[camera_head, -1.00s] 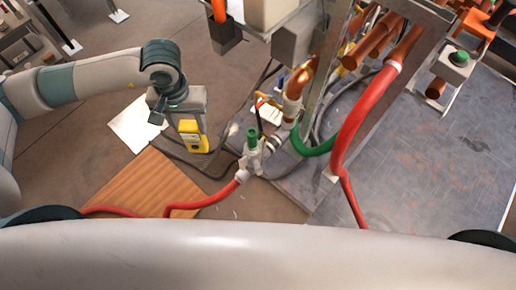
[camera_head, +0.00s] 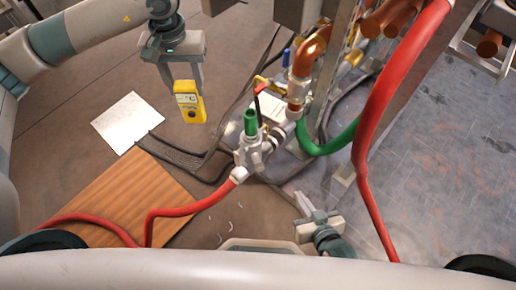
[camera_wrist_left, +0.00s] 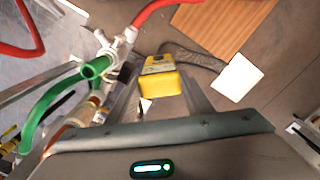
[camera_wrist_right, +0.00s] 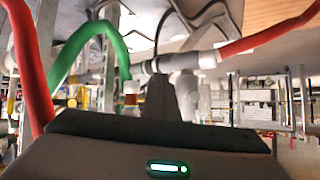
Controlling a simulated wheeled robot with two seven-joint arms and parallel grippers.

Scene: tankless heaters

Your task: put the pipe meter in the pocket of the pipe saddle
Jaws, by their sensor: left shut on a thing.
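The pipe meter (camera_head: 189,102) is a yellow box with a grey face, hanging in the air from my left gripper (camera_head: 184,82). In the left wrist view the meter (camera_wrist_left: 161,80) sits between the two fingers. My right gripper (camera_head: 303,206) is low, to the right of the green-capped valve fitting; in its wrist view the fingers (camera_wrist_right: 157,92) appear together, with nothing seen between them. I cannot surely pick out the pipe saddle or its pocket; the grey-white fitting (camera_head: 250,153) on the pipe run stands right of and below the meter.
A red hose (camera_head: 190,209) joins the fitting. A green hose (camera_head: 335,146), copper pipe (camera_head: 306,62) and a thick red pipe (camera_head: 385,95) stand to the right. A white sheet (camera_head: 127,122) and wooden board (camera_head: 125,195) lie on the left. Floor under the meter has dark cables.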

